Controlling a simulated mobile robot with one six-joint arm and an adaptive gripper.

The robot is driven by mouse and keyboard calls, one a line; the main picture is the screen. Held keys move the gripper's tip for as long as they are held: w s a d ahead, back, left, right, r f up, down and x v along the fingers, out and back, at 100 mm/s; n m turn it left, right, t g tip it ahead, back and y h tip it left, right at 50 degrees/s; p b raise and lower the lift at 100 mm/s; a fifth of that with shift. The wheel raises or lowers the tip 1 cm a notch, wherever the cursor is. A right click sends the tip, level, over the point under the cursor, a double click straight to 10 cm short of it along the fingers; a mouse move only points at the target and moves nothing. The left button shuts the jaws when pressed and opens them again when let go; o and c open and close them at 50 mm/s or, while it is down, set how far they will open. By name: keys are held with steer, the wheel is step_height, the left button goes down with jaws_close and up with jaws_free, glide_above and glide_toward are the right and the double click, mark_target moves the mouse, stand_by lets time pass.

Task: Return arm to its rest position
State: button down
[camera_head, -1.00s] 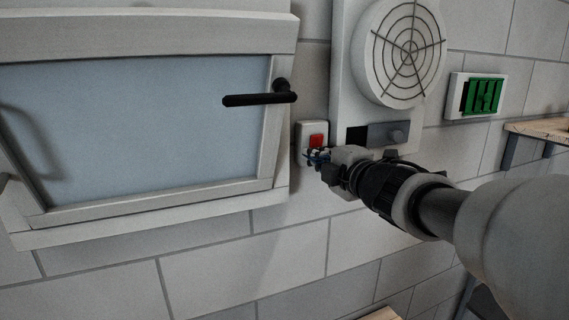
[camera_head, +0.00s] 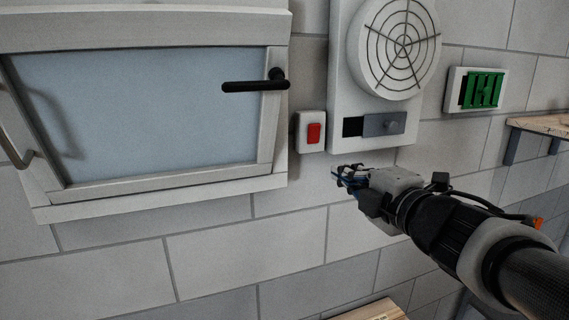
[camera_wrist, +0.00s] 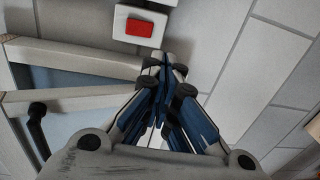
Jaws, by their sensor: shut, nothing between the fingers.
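My gripper (camera_head: 349,176) is shut and empty, in front of the block wall, below and to the right of the red switch (camera_head: 314,133). In the wrist view its blue-padded fingers (camera_wrist: 166,72) are together, with the red switch (camera_wrist: 139,28) on its white plate beyond their tips. The gripper appears apart from the switch and the wall. My arm reaches in from the lower right of the head view.
A window (camera_head: 150,115) with a black handle (camera_head: 255,86) is at left. A fan panel with a round grille (camera_head: 400,45) and grey slider (camera_head: 384,124) is above the gripper. A green vent (camera_head: 482,91) and wooden shelf (camera_head: 545,124) are at right. A wooden surface (camera_head: 378,311) shows below.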

steer(key=s+d+f+m+g+h+b, duration=0.25)
steer(key=s+d+f+m+h, duration=0.2)
steer(key=f+m, duration=0.25)
steer(key=s+d+f+m+g+h+b, duration=0.1)
steer(key=s+d+f+m+h+b, duration=0.3)
steer(key=f+m, duration=0.35)
steer(key=s+a+f+m+g+y+b, duration=0.1)
steer(key=s+a+f+m+g, duration=0.2)
steer(key=s+f, duration=0.6)
steer(key=s+a+f+m+g+y+b, duration=0.2)
steer(key=s+a+f+m+g, duration=0.2)
steer(key=s+f, duration=0.5)
steer(key=shift+s+a+g, duration=0.45)
steer(key=shift+a+g, duration=0.1)
steer(key=shift+a, duration=0.35)
